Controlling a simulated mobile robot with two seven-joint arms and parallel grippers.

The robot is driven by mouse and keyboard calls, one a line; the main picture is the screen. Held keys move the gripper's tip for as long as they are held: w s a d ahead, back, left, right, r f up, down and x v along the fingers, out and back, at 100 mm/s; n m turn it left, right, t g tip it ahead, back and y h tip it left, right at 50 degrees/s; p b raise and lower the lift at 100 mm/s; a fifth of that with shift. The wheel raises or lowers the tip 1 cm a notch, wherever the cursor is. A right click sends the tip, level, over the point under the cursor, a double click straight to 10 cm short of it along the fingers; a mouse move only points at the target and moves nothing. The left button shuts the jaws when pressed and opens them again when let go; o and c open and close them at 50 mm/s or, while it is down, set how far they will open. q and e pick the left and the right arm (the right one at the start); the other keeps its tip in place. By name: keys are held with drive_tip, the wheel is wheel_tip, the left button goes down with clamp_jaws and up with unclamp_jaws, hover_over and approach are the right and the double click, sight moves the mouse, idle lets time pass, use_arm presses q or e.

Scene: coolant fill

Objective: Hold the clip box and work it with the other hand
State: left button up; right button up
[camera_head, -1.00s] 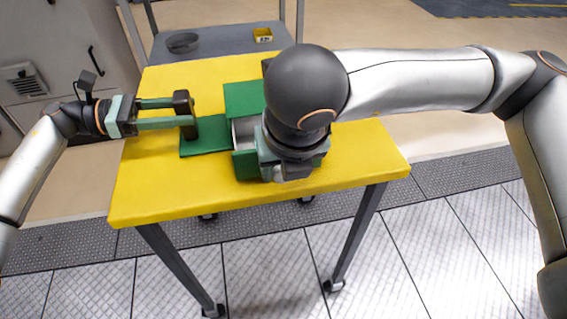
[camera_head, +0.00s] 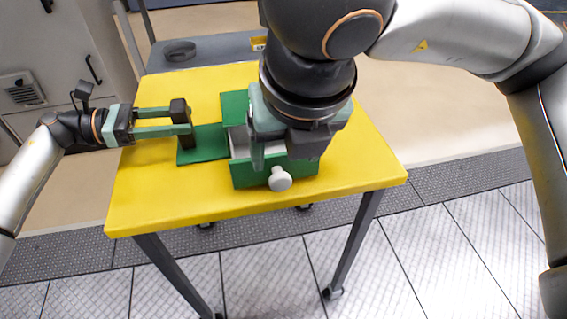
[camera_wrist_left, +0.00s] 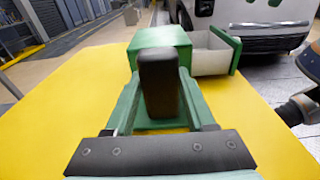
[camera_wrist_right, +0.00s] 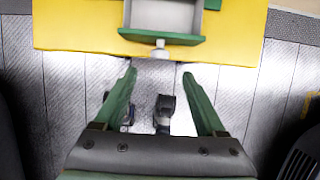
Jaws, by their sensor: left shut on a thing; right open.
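The green clip box (camera_head: 236,104) sits on the yellow table, with a flat green plate (camera_head: 203,145) at its left and a black upright grip (camera_head: 181,118) on that plate. My left gripper (camera_wrist_left: 160,112) is shut on the black grip. The box's drawer (camera_head: 250,174) is pulled out toward the front, showing its pale inside, and has a round light knob (camera_head: 280,179). It also shows in the left wrist view (camera_wrist_left: 208,61). My right gripper (camera_wrist_right: 158,80) is open and empty above the drawer front, apart from the knob. The right wrist partly hides the box.
The yellow table (camera_head: 140,205) is clear in front and to the right of the box. A grey cart (camera_head: 210,48) with a dark round item (camera_head: 180,51) stands behind. A grey cabinet (camera_head: 60,50) stands at the far left.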

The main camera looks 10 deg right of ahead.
drive_tip(key=v, duration=0.2)
drive_tip(key=shift+s+r, duration=0.1)
drive_tip(key=shift+r, duration=0.2)
use_arm(q)
drive_tip(key=o, duration=1.3)
